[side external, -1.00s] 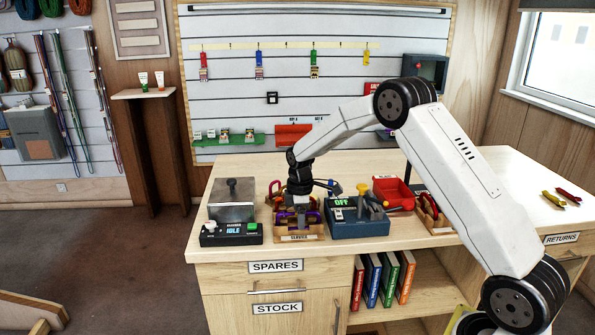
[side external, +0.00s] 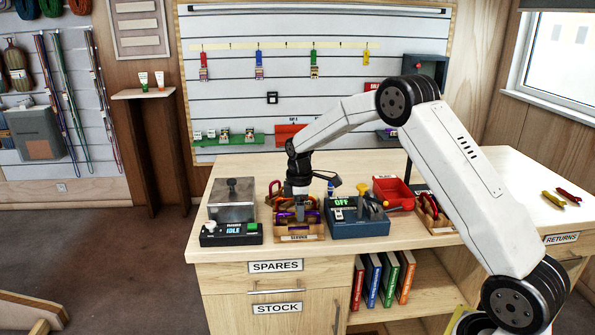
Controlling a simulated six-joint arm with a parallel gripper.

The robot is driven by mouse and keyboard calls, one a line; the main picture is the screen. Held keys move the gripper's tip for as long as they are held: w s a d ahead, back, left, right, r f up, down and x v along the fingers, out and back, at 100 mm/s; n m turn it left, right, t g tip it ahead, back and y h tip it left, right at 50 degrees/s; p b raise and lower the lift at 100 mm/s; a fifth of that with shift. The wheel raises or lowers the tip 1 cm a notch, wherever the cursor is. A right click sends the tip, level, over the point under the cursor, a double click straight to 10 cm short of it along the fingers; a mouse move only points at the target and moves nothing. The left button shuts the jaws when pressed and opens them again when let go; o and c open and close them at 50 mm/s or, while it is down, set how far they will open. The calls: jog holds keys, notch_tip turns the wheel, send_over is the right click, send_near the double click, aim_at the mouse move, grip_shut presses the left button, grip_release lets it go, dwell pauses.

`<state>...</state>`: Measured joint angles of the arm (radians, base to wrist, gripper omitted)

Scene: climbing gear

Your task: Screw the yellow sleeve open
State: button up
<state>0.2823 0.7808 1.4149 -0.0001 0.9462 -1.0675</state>
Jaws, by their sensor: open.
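My gripper (side external: 299,214) points down over the wooden tray labelled SERVICE (side external: 299,238) on the bench. Its jaws are open, with the fingertips low among the gear. Purple gear (side external: 284,217) shows in the tray beside the fingers, partly hidden by them.
The bench's right end is mostly clear.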

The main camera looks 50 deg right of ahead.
jog(key=shift+r, duration=0.4)
jog(key=shift+s+a, duration=0.5)
jog(key=shift+a, duration=0.05)
dwell(0.8)
jog(key=shift+f, duration=1.45)
dwell(0.4)
jog(key=shift+w+d, duration=0.5)
jog(key=shift+d, duration=0.05)
jog(key=shift+r, duration=0.1)
jog(key=shift+w+a+r, duration=0.1)
jog(key=shift+r, duration=1.25)
jog(key=shift+s+a, duration=0.55)
dwell(0.4)
